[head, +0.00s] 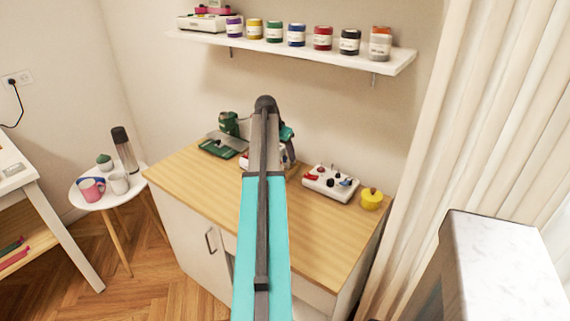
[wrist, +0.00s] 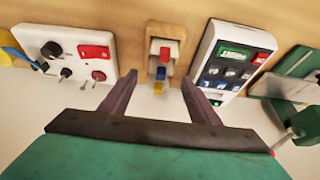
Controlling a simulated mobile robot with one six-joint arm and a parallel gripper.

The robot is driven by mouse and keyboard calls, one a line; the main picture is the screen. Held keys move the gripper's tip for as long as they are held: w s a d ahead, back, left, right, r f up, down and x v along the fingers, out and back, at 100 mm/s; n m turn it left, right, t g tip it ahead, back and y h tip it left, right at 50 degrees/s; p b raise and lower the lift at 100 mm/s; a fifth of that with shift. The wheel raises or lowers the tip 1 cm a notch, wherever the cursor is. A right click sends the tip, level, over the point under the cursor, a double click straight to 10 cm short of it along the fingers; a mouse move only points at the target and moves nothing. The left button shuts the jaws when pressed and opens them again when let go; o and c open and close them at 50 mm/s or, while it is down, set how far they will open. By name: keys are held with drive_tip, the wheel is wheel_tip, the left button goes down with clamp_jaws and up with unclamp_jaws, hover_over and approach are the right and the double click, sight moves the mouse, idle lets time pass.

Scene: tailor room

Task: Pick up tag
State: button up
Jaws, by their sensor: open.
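In the wrist view, a small pale stand (wrist: 180,32) holds red, blue and yellow pieces (wrist: 162,72) at the centre top. These may be the tags, but I cannot tell for sure. My gripper (wrist: 160,96) is open and empty, its two dark fingers pointing toward the stand, one on each side of the coloured pieces in the picture. I see no contact. In the head view, my turquoise arm reaches over the wooden cabinet top (head: 325,225) and hides the stand and my fingers.
A white box with knobs (head: 331,182) stands right of the arm, also in the wrist view (wrist: 55,35). A yellow pot (head: 371,199) is beside it. A white keypad device (wrist: 233,58) and green equipment (wrist: 285,85) stand close right of the stand in the wrist view. A shelf (head: 300,50) hangs above.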

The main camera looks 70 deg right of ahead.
sight(285, 157)
drive_tip(key=shift+p+x, duration=0.55)
drive_tip(key=shift+x, duration=1.6)
drive_tip(key=c, duration=1.1)
